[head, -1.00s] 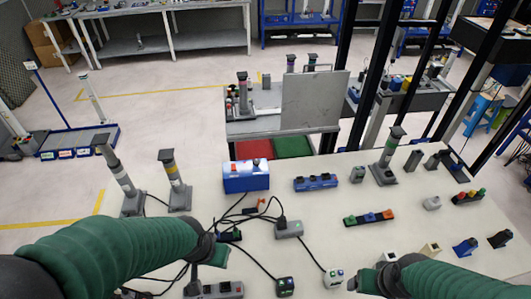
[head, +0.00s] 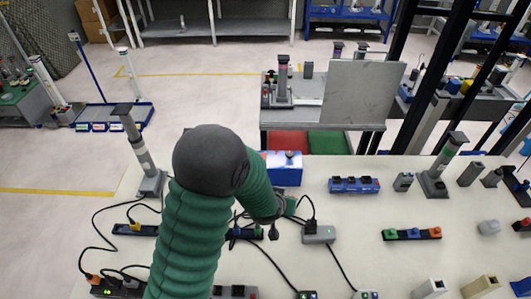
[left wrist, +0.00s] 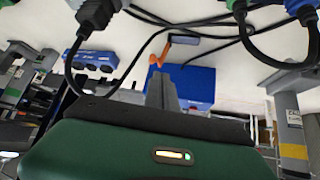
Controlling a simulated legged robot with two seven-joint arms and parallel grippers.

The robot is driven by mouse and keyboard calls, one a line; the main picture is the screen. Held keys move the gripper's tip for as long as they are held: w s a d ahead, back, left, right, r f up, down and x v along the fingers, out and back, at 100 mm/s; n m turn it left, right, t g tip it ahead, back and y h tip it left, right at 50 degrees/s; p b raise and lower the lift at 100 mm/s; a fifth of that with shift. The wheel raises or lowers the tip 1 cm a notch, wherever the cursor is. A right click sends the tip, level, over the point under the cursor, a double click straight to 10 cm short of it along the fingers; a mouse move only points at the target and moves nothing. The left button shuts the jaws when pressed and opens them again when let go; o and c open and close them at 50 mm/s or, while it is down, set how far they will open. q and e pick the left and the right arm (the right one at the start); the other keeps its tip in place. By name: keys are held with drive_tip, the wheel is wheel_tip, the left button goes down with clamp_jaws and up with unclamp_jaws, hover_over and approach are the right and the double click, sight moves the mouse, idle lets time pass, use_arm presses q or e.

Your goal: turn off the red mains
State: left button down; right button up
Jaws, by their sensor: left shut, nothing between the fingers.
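I cannot tell for sure which unit is the red mains. A blue strip (head: 352,185) with dark sockets has a red end; a blue strip with sockets also shows in the left wrist view (left wrist: 93,58). A blue and white box (head: 284,176) stands on the table left of it, partly behind my left arm. It shows blue in the left wrist view (left wrist: 198,84). My left gripper (head: 274,232) is shut and empty, in front of the box and left of a grey socket unit (head: 318,235). Its grey fingers (left wrist: 160,88) overlap the box in the left wrist view. My right gripper is not in view.
Black cables lie around my left gripper. A dark strip (head: 135,230) with a yellow plug lies at left, beside a grey post (head: 139,150). A strip with green, blue and orange parts (head: 411,234) lies at right. The table is bare between it and the grey socket unit.

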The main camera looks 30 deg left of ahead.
use_arm(q)
drive_tip(key=w+a+r+n+t+y+p, duration=0.1)
drive_tip(key=w+a+r+y+p, duration=0.1)
drive_tip(key=a+p, duration=0.3)
drive_tip(key=w+a+r+n+t+y+p, duration=0.2)
drive_tip(key=a+r+y+p, duration=0.1)
drive_tip(key=a+r+p, duration=0.2)
drive_tip(key=shift+w+a+r+y, duration=0.25)
drive_tip(key=shift+w+a+y, duration=0.1)
drive_tip(key=shift+a, duration=0.1)
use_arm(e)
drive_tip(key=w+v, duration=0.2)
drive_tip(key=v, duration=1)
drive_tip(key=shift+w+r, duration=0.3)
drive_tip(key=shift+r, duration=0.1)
use_arm(q)
drive_tip(key=p+x, duration=0.3)
drive_tip(key=x, duration=0.6)
drive_tip(key=shift+w+a+f, duration=0.1)
drive_tip(key=shift+w, duration=0.3)
wheel_tip(320, 180, down, 4)
drive_tip(key=shift+r+p, duration=0.2)
drive_tip(key=shift+p, duration=0.35)
drive_tip(key=shift+s+f, duration=0.15)
drive_tip(key=shift+f, duration=0.15)
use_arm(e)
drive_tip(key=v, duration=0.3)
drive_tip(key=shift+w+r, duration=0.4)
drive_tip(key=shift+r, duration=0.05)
